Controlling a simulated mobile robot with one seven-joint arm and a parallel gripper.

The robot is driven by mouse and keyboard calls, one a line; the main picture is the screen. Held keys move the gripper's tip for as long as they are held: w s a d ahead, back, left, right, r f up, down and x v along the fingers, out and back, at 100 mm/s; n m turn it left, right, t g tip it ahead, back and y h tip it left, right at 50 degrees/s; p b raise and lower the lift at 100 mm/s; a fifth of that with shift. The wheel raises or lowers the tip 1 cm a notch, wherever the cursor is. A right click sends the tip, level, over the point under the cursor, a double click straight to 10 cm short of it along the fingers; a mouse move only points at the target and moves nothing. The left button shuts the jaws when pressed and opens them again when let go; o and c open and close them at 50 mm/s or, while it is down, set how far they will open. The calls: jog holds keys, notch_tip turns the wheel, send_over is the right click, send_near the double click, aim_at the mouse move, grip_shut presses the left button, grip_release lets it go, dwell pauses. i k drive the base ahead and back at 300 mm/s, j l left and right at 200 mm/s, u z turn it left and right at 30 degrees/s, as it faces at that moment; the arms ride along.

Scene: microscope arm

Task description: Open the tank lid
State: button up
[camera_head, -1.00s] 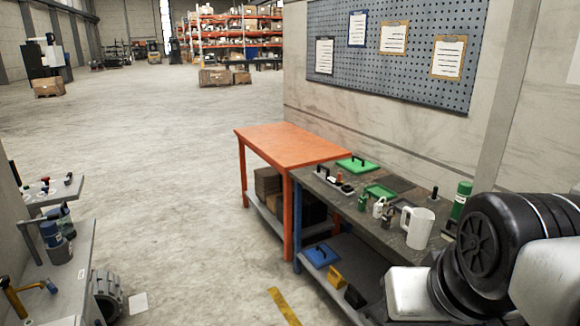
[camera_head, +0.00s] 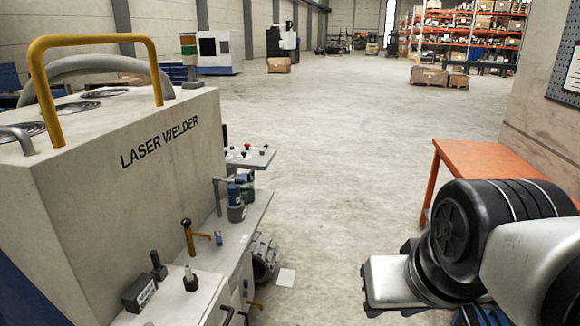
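I cannot pick out a tank lid for certain in the head view. A large grey box marked LASER WELDER (camera_head: 150,165) stands at the left. Round metal-rimmed parts (camera_head: 76,108) sit in its top, and I cannot tell whether one is a lid. A yellow handle (camera_head: 92,42) arches over the top, with a thick grey hose behind it. My arm fills the lower right, with black and silver links. The gripper at its end does not show, so its fingers and anything in them are hidden.
A grey ledge beside the welder holds a yellow lever (camera_head: 188,236), blue-grey fittings (camera_head: 236,206) and a small dark box (camera_head: 139,293). An orange table (camera_head: 482,160) stands at the right, partly behind my arm. The floor (camera_head: 350,125) between is clear.

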aim_at(249, 178)
jog(key=i+l+u, duration=0.1)
jog(key=i+u, duration=0.25)
jog(key=i+l+u, duration=0.45)
jog(key=i+l, duration=1.05)
jog(key=i+l+u, duration=0.2)
jog(key=i+l, duration=1.15)
